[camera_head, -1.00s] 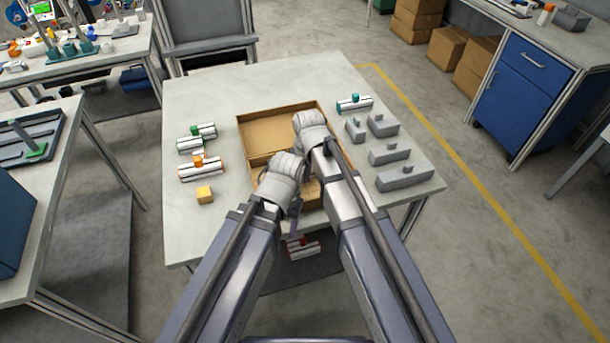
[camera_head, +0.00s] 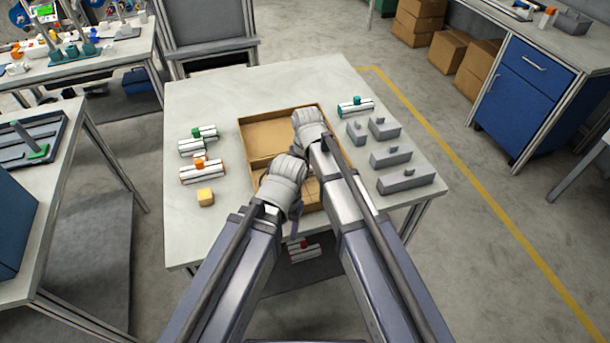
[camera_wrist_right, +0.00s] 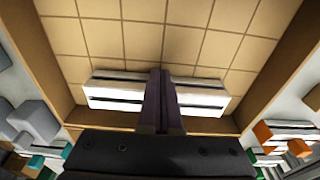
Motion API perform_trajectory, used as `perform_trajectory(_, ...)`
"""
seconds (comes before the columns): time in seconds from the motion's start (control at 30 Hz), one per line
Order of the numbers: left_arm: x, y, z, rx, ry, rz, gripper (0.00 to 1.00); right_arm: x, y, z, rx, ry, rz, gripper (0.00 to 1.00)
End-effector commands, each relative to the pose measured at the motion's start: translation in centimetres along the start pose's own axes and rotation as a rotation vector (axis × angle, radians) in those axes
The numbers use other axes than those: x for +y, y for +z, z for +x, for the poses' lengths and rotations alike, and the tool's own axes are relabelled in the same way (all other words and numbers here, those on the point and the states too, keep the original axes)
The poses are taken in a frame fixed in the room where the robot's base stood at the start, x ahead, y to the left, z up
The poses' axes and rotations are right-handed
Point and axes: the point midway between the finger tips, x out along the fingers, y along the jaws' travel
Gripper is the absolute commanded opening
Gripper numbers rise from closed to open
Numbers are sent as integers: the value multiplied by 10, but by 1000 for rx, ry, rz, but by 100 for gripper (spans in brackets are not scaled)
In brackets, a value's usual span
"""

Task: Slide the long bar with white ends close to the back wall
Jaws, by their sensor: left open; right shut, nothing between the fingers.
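The long bar with white ends (camera_wrist_right: 115,97) lies across the gridded floor of the shallow brown tray (camera_head: 257,112), in the right wrist view. Its middle is hidden behind the closed fingers of my right gripper (camera_wrist_right: 163,88), which hold nothing. Whether they touch the bar cannot be told. In the head view my arms cover the bar. My left gripper (camera_head: 293,227) is open, low at the tray's front side, its fingertips barely visible.
Green-ended (camera_head: 197,141) and orange-ended (camera_head: 202,172) pieces and a yellow block (camera_head: 205,197) stand left of the tray. A teal-topped piece (camera_head: 355,106) and several grey blocks (camera_head: 390,157) stand right. A red-and-white piece (camera_head: 304,251) shows beyond the table's front edge.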

Motion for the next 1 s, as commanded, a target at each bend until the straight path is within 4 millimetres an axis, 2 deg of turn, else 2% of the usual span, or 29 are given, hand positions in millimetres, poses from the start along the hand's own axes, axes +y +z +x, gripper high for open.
perform_trajectory(0.9, 0, 0, 0, 0, 0, 0, 59, 0, -36, 4, 1, 0, 0, 0)
perform_trajectory(1.0, 0, 0, 0, 0, 0, 0, 59, 0, -35, 4, 0, 0, 0, 0)
